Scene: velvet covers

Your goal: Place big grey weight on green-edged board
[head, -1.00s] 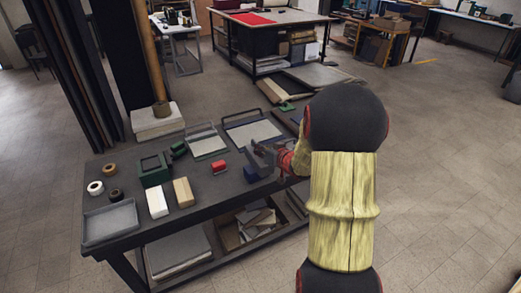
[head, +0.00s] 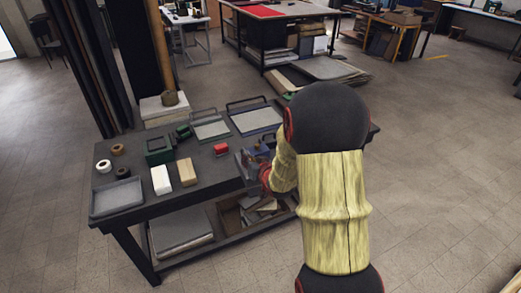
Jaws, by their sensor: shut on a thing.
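My gripper (head: 257,166) is at the front right of the dark table, partly hidden by my own forearm. It is shut on a grey block, which appears to be the big grey weight (head: 246,161); only a small part of it shows. Two flat boards with pale grey faces and raised handles lie at the back of the table: a left board (head: 211,129) and a larger right board (head: 256,119). The left one seems to have a greenish edge, but the colour is hard to tell. Both lie beyond my gripper, and their faces look empty.
On the table (head: 207,172) are a red block (head: 221,149), a white block (head: 161,180), a tan block (head: 187,172), a green square frame (head: 159,150), a small green object (head: 183,131), tape rolls (head: 104,166) and a grey tray (head: 117,196).

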